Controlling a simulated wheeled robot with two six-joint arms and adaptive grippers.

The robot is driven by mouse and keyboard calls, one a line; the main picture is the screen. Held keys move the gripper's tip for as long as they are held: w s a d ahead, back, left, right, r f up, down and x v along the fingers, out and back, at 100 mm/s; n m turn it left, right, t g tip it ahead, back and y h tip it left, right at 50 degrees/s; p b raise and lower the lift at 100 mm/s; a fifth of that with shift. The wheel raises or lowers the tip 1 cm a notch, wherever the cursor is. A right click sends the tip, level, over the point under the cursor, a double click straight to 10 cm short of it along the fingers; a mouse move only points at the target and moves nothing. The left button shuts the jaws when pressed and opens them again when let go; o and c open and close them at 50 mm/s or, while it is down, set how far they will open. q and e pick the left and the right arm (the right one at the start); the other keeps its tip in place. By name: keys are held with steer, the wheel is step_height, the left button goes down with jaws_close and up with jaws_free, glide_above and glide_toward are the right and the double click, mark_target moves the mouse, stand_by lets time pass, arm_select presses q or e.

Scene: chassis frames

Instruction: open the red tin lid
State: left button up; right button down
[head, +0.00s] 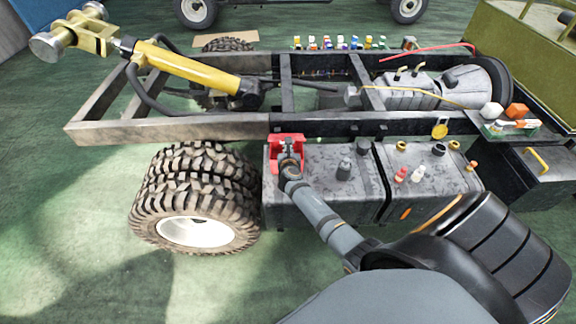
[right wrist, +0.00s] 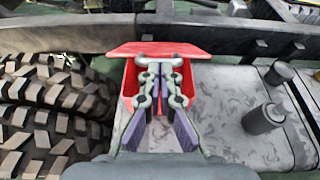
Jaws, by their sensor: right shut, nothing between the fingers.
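The red tin (head: 275,165) sits on the left end of a grey tank top. In the right wrist view the tin (right wrist: 130,84) shows red walls on both sides of my fingers. Its flat red lid (right wrist: 150,49) stands raised at the far side, and the tin looks open beneath it. My right gripper (right wrist: 161,68) is shut and empty, its fingertips over the tin and close to the lid's near edge. It also shows over the tin in the head view (head: 290,157). The fingers hide the tin's middle, and I cannot tell whether they touch the lid. My left gripper is not in view.
A chassis rail (head: 200,128) runs behind the tin. Green floor is free at front left.

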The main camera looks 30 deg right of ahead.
arm_select(q)
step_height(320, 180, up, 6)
steer(key=p, duration=0.4)
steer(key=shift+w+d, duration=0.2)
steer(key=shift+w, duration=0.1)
arm_select(e)
steer(key=w+d+r, duration=0.5)
steer(key=w+r, duration=0.4)
steer(key=shift+d+r, duration=0.25)
steer(key=shift+w+d+f, duration=0.1)
steer(key=shift+w, duration=0.05)
